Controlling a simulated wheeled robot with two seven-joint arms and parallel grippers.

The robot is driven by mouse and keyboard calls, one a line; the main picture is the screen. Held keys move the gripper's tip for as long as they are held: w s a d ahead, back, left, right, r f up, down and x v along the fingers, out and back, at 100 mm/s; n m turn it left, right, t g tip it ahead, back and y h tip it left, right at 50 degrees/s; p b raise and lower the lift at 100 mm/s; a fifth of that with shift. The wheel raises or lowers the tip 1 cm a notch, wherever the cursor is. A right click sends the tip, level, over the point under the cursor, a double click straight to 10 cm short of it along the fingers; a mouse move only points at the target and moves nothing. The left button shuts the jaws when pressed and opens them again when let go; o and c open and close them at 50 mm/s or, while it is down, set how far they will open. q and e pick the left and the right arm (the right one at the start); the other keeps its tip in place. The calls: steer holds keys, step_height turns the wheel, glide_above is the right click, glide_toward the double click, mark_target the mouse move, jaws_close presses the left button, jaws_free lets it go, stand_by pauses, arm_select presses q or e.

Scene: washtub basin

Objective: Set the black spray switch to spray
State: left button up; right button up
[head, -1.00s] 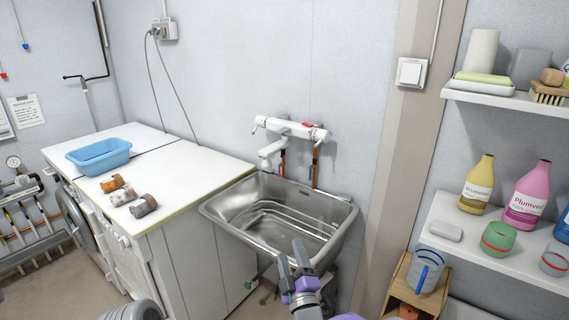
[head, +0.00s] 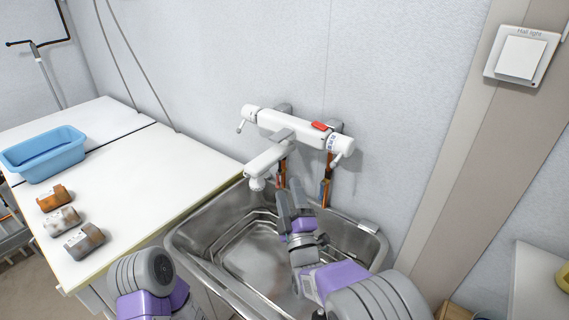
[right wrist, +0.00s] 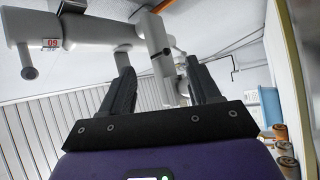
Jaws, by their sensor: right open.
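The white wall tap (head: 290,128) has a spout (head: 268,160) reaching over the steel basin (head: 345,238). The spout also shows in the right wrist view (right wrist: 153,40), where a small dark mark (right wrist: 166,51) lies on its side. I cannot tell for sure whether this mark is the black spray switch or how it is set. My right gripper (head: 291,197) is over the basin, to the right of the spout's end. In the right wrist view its fingers (right wrist: 165,88) are apart and empty, with the spout end beyond them. My left gripper is not in view.
A white worktop (head: 135,195) on the left holds a blue tub (head: 45,153) and several small brown and grey pieces. Copper pipes (head: 326,180) run below the tap. A light switch (head: 521,55) is on the wall at right. A white shelf (head: 540,280) is at lower right.

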mark_target(280, 166)
steer(key=x, duration=0.6)
steer(key=shift+r+b, duration=0.2)
steer(key=shift+b, duration=0.1)
steer(key=shift+a, duration=0.1)
